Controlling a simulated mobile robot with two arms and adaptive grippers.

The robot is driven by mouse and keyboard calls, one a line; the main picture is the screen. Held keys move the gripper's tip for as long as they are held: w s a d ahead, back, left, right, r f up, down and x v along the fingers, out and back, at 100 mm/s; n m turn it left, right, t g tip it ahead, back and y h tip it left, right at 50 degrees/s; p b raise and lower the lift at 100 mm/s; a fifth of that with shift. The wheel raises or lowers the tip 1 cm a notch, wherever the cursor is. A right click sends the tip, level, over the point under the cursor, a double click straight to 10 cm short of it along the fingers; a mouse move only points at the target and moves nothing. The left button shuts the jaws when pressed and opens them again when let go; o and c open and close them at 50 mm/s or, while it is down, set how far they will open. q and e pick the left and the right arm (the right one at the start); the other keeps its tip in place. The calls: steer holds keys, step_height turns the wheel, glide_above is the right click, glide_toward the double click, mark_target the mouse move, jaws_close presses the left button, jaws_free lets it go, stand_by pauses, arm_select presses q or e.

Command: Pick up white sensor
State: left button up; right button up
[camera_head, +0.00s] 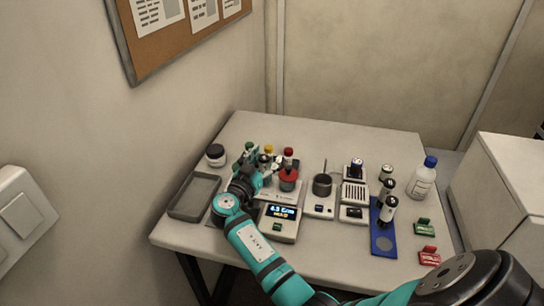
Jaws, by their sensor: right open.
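My right arm reaches in from the lower right, and its right gripper (268,172) is over the left half of the table. The gripper is open, close to several small items with coloured caps, among them a yellow cap (268,149) and a red cap (288,152). The gripper covers part of this group. I cannot tell for certain which item is the white sensor; it is too small or hidden here. A white device with a lit display (283,222) sits in front of the gripper, with a red container (288,180) behind the display. My left gripper is not in view.
On the white table (340,262) stand a grey tray (194,196), a dark-lidded jar (216,155), a dark pot (322,185), a grilled device (354,193), a blue rack (383,240) with dark cylinders, and a blue-capped bottle (423,178). The table's front is mostly clear.

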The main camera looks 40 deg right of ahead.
steer(key=shift+r, duration=0.1)
steer(key=shift+a+r, duration=0.1)
steer(key=shift+a, duration=0.2)
steer(key=c, duration=0.5)
steer(key=shift+c, duration=0.9)
steer(key=shift+d, duration=0.1)
steer(key=shift+c, duration=1)
jaws_close()
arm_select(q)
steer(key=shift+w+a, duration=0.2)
